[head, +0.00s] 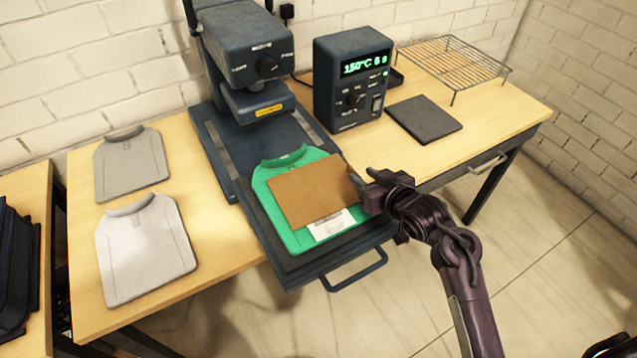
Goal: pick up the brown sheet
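The brown sheet (308,188) is a flat tan rectangle lying on the green shirt (268,208), partly over a small white label (331,225). The shirt lies on the dark pulled-out platen (290,262) of the heat press. My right gripper (363,176) is at the sheet's right edge, with its two fingers apart. I cannot tell whether the sheet's edge is between the fingers; the sheet looks flat, not lifted.
The heat press (245,50) stands behind the platen, with a control box (352,80) to its right. A dark pad (424,119) and a wire rack (455,65) are further right. Grey (131,165) and white (145,247) shirts lie on the left. A handle (355,276) juts out in front.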

